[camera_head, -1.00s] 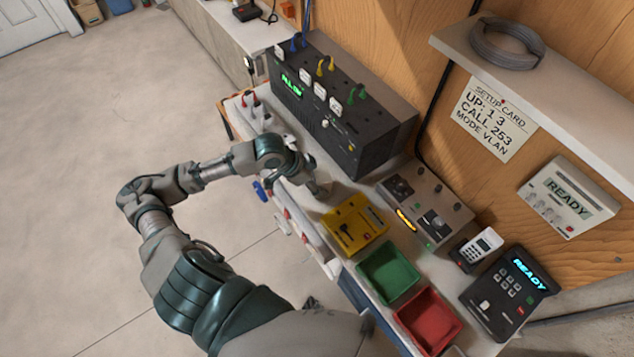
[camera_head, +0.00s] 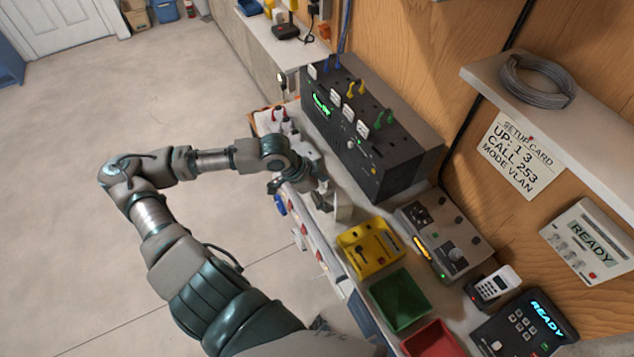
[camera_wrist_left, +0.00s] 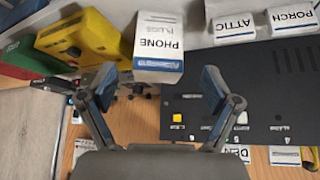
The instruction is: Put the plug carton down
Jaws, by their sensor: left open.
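The plug carton (camera_wrist_left: 158,48) is a small white box with a blue band, lettered PHONE PLUGS upside down in the left wrist view. In the head view it is the small pale box (camera_head: 342,206) on the bench, between the black panel box and the yellow tray. My left gripper (camera_head: 325,194) is beside it, on the bench side nearer my arm. In the left wrist view, the left gripper (camera_wrist_left: 163,88) is open, its blue-padded fingers spread with clear gaps, and the carton stands just beyond them. My right gripper is not in view.
A black panel box (camera_head: 365,130) with coloured cables stands behind. The yellow tray (camera_head: 370,248), green bin (camera_head: 400,300) and red bin (camera_head: 435,340) line the bench's near side. A grey console (camera_head: 445,238) stands behind the yellow tray.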

